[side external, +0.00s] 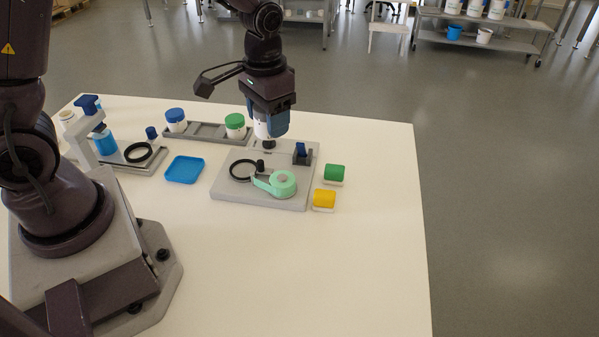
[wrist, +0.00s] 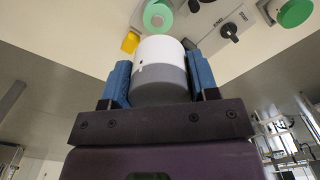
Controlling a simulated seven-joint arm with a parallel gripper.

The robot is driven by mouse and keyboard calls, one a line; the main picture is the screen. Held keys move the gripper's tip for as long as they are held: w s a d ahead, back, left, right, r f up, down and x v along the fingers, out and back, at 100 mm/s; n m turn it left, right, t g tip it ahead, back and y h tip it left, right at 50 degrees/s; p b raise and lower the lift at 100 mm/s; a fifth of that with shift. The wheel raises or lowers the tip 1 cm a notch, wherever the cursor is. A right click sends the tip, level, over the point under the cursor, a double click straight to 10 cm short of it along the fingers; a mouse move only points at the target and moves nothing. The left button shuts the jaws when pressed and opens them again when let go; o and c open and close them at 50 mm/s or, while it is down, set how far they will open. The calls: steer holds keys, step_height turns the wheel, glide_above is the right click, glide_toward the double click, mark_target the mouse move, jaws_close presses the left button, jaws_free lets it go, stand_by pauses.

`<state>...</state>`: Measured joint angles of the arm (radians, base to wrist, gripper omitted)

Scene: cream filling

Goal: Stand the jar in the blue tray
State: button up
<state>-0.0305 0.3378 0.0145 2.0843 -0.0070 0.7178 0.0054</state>
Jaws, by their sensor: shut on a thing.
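My gripper (side external: 271,128) is shut on a white jar (side external: 261,130), which is mostly hidden by the near blue finger in the side view. In the wrist view the jar (wrist: 160,52) shows a white upper part and a grey lower part between the two blue fingers. The held jar is above the back part of the grey station plate (side external: 228,192). The side view does not clearly show how large the gap under it is. The blue tray (side external: 184,169) lies flat and empty on the table, to the left of the station.
The station carries a black ring (side external: 242,169), a mint-green round part (side external: 283,183) and a dark blue part (side external: 301,150). A grey rack behind holds a blue-lidded jar (side external: 176,120) and a green-lidded jar (side external: 235,125). Green and yellow blocks sit right; another station stands left. The front table is clear.

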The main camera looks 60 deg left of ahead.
steer(key=shift+w+d+r+m, duration=0.3)
steer(key=shift+w+d+r, duration=0.1)
steer(key=shift+w+d, duration=0.35)
steer(key=s+a+f+n, duration=0.2)
steer(key=a, duration=0.4)
steer(key=s+a+f+n, duration=0.2)
steer(key=s+a, duration=0.1)
steer(key=a, duration=0.3)
steer(key=n, duration=1)
glide_above(185, 171)
step_height(185, 171, down, 10)
steer(key=shift+r, duration=0.1)
steer(key=shift+f, duration=1.95)
steer(key=shift+f, duration=0.15)
steer(key=o, duration=0.9)
steer(key=shift+f, duration=0.1)
